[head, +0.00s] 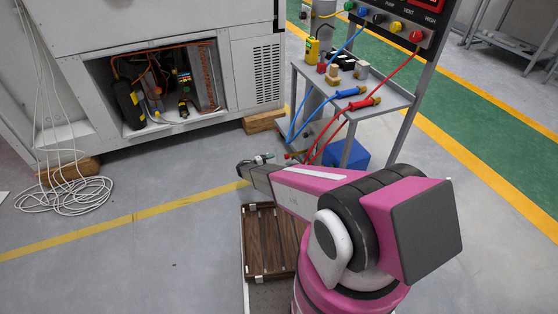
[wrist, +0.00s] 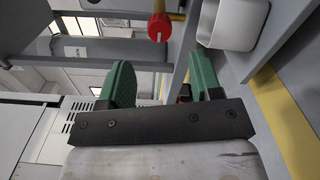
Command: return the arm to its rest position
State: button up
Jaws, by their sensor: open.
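My pink arm (head: 310,195) reaches out to the left in the head view, over the floor in front of the cabinet. My gripper (wrist: 160,82) shows in the wrist view with its two green fingers well apart. Nothing is visible between them.
A grey cart (head: 385,102) with red and blue hoses stands behind the arm. An open cabinet (head: 165,85) is at the back left. A wooden tray (head: 251,245) lies below the arm. A coiled white cable (head: 65,194) is on the left floor. Open floor lies front left.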

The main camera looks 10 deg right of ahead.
jog(key=shift+s+a, duration=0.15)
jog(key=shift+a, duration=0.5)
jog(key=s+d+r+m+g+y, duration=0.1)
jog(key=s+d+r+g+y, duration=0.1)
jog(key=s+d+r, duration=0.3)
jog(key=s+d+r+m+g+y, duration=0.1)
jog(key=s+d+r+g, duration=0.1)
jog(key=r, duration=0.4)
jog(key=s+d+r+m+y, duration=0.2)
jog(key=s+r+m+y, duration=0.2)
jog(key=s+r+y, duration=1)
jog(key=s+r, duration=0.9)
jog(key=r, duration=0.3)
jog(key=shift+r, duration=0.25)
jog(key=shift+g, duration=0.3)
